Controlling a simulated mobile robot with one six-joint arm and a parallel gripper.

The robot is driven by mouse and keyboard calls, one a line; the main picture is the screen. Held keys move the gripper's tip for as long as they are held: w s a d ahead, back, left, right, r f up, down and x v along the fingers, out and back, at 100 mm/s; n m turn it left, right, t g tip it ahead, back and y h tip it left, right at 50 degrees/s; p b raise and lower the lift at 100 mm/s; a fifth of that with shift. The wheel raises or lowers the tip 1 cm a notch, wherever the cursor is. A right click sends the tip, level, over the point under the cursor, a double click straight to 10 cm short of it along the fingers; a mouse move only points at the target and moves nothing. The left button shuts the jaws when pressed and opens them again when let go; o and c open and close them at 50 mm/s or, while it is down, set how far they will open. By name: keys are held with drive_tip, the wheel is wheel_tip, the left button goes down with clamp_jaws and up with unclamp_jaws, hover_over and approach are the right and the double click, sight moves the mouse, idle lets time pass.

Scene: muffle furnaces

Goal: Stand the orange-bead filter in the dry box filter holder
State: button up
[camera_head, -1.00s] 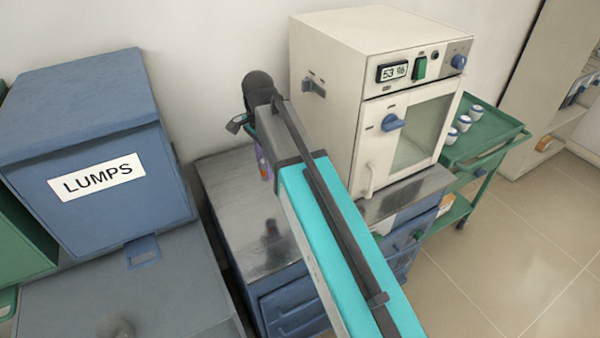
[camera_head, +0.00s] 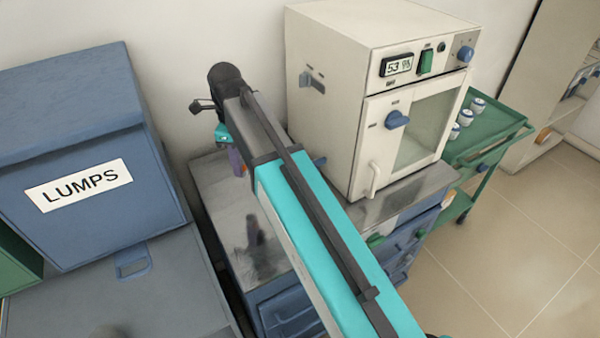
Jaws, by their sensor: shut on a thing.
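The dry box (camera_head: 335,95) is a white cabinet with a 53 % display, a blue latch and a shut window door. It stands on a steel-topped blue bench. My arm crosses in front of the bench, and my gripper (camera_head: 232,150) hangs at its far end, left of the dry box and above the bench top. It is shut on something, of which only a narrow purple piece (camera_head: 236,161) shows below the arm. I cannot tell whether this is the orange-bead filter; no orange beads show clearly.
A blue bin marked LUMPS (camera_head: 85,160) stands close on the left, above a grey surface (camera_head: 120,300). The bench top (camera_head: 230,215) has free room at its left. A green cart (camera_head: 490,140) with several small white-and-blue jars stands at the right.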

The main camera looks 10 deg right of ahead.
idle(0.3)
drive_tip(key=w+d+f+p, duration=0.1)
drive_tip(key=w+d+p, duration=0.1)
drive_tip(key=d, duration=0.7)
drive_tip(key=w+d+f+p, duration=0.2)
drive_tip(key=w+d+p, duration=0.1)
drive_tip(key=d, duration=0.6)
drive_tip(key=shift+w+d, duration=0.25)
drive_tip(key=shift+w, duration=0.15)
drive_tip(key=shift+f, duration=0.15)
drive_tip(key=shift+f+p, duration=0.65)
drive_tip(key=shift+f, duration=0.6)
drive_tip(key=shift+d+f+p, duration=0.15)
drive_tip(key=shift+f+p, duration=0.2)
drive_tip(key=shift+f, duration=0.25)
drive_tip(key=shift+f, duration=0.65)
